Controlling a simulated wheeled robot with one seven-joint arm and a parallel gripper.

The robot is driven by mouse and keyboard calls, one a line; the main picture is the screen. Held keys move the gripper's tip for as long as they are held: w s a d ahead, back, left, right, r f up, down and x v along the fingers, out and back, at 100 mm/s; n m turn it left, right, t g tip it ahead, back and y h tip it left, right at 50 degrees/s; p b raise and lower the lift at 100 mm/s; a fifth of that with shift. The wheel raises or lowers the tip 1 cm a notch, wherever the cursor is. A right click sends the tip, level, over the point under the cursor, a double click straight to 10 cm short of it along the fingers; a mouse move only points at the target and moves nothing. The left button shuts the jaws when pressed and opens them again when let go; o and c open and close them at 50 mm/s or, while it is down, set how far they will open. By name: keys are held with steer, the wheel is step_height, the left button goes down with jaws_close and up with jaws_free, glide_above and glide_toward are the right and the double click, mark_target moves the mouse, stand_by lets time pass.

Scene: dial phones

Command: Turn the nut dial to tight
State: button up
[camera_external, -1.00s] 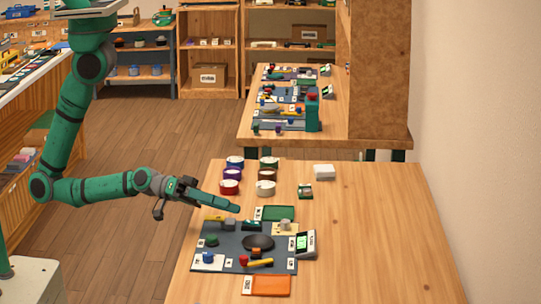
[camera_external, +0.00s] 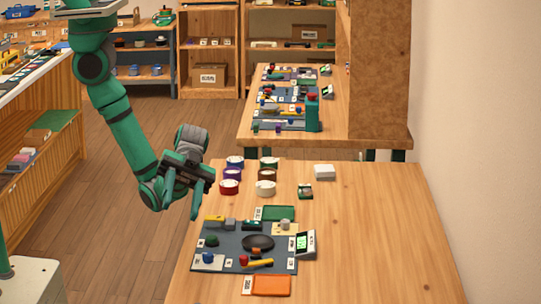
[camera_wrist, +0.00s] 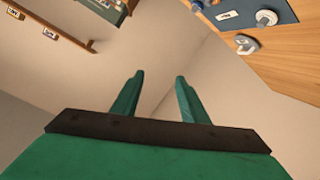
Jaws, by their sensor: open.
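The dark blue-grey board (camera_external: 228,247) lies on the near wooden table and carries several small knobs and parts. A grey knob (camera_external: 285,225) sits on a beige plate at its upper right, a blue knob (camera_external: 208,257) on a white plate at its lower left, and a dark green knob (camera_external: 211,240) at its left. I cannot tell which is the nut dial or read its setting. My gripper (camera_external: 203,199) is raised beyond the board's upper left, apart from everything. In the wrist view its two fingers (camera_wrist: 160,78) are spread and empty.
Several coloured round containers (camera_external: 233,174) stand behind the board. A green tray (camera_external: 273,213) and an orange tray (camera_external: 267,285) lie at its far and near edges. A small display (camera_external: 304,243) stands at its right. The table's right side (camera_external: 385,235) is bare.

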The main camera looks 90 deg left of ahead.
steer(key=s+f+m+g+y, duration=0.2)
steer(key=s+m+g+y, duration=0.1)
steer(key=m+t+y, duration=0.2)
steer(key=m+y, duration=0.1)
steer(key=y, duration=1)
glide_above(208, 254)
step_height(208, 254, down, 8)
step_height(208, 254, down, 10)
steer(key=shift+a+f, duration=0.1)
steer(key=shift+f, duration=0.15)
jaws_close()
